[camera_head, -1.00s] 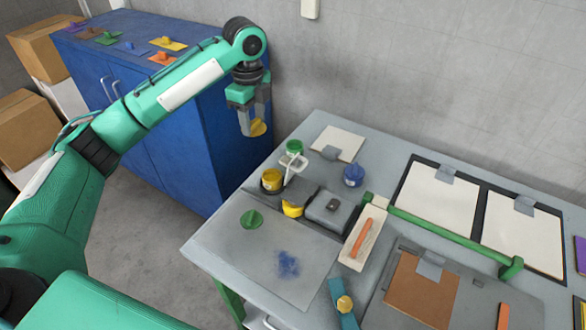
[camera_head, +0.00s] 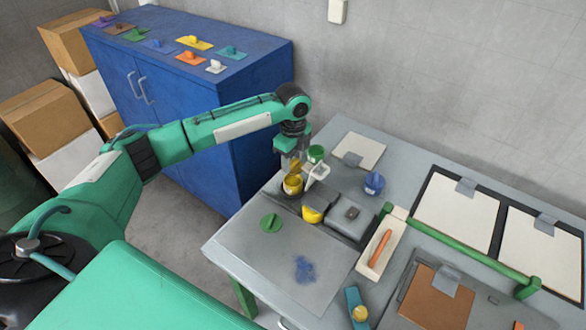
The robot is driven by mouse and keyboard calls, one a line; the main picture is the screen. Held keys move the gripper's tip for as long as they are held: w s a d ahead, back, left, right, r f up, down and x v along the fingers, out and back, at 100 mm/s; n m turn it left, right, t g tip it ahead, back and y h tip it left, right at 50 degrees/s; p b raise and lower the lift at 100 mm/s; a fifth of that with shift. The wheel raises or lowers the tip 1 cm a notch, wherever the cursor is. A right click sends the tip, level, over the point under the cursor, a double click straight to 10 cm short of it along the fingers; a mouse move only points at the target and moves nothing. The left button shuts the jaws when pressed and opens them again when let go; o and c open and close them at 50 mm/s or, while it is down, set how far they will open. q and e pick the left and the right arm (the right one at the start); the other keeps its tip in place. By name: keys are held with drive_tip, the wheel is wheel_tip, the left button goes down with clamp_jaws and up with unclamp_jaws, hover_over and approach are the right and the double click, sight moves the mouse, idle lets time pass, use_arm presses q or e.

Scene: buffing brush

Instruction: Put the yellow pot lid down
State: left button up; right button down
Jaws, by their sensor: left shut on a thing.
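My left gripper (camera_head: 292,163) is shut on the yellow pot lid (camera_head: 295,168), which is tilted in its fingers. The lid shows directly above the yellow pot (camera_head: 292,185) at the back left of the table. I cannot tell whether the lid touches the pot's rim. The fingers partly hide the lid. My right gripper is out of view.
A green pot (camera_head: 316,153), a white handle-like piece (camera_head: 317,171) and a yellow rounded object (camera_head: 312,214) are close by. A green lid (camera_head: 271,223) lies on the grey table (camera_head: 232,238). A blue pot (camera_head: 373,184) stands to the right. The blue cabinet (camera_head: 265,65) is behind.

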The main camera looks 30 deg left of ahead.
sight(293, 166)
use_arm(q)
drive_tip(key=shift+f, duration=0.6)
wheel_tip(293, 166, down, 4)
drive_tip(key=shift+f+p, duration=0.1)
drive_tip(key=shift+p, duration=0.4)
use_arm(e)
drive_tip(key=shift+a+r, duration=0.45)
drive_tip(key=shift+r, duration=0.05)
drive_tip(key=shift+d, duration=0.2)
use_arm(q)
drive_tip(key=o, duration=1)
drive_tip(key=shift+c, duration=0.2)
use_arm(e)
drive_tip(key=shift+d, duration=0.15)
